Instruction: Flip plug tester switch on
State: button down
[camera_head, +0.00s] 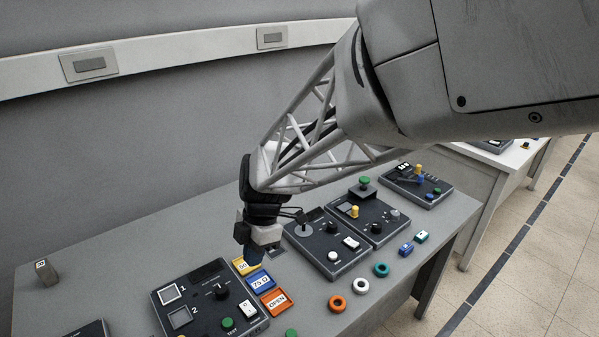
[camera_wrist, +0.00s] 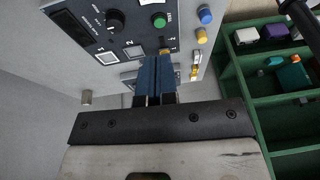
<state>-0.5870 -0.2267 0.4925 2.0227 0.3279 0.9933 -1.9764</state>
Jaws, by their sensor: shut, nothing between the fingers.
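A dark control box (camera_head: 180,318) at the front left of the table has squares marked 1 and 2, a black knob and a green TEST button (camera_head: 228,324). A white switch (camera_head: 248,310) sits at its right side; whether it is on or off is too small to tell. Contact cannot be told.
Yellow, blue and orange label blocks (camera_head: 262,280) lie right of the box. Two more control boxes (camera_head: 328,243) (camera_head: 372,218) stand farther right, with coloured rings (camera_head: 337,303) in front. A green compartment tray (camera_wrist: 245,85) shows at right in the wrist view.

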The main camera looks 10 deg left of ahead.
dwell(0.3)
send_over(249, 311)
jog(key=f, duration=1.1)
jog(key=shift+w+d+f, duration=0.3)
jog(key=shift+w, duration=0.05)
jog(key=shift+s+d+f, duration=0.1)
jog(key=shift+f, duration=0.85)
jog(key=shift+s+d+f+t+y, duration=0.15)
jog(key=shift+s+f+t+y, duration=0.05)
jog(key=shift+f+t+y, duration=0.2)
jog(key=shift+w+a+r, duration=0.1)
jog(key=shift+w+a, duration=0.1)
jog(key=shift+w+a+r, duration=0.15)
jog(key=shift+w+a, duration=0.2)
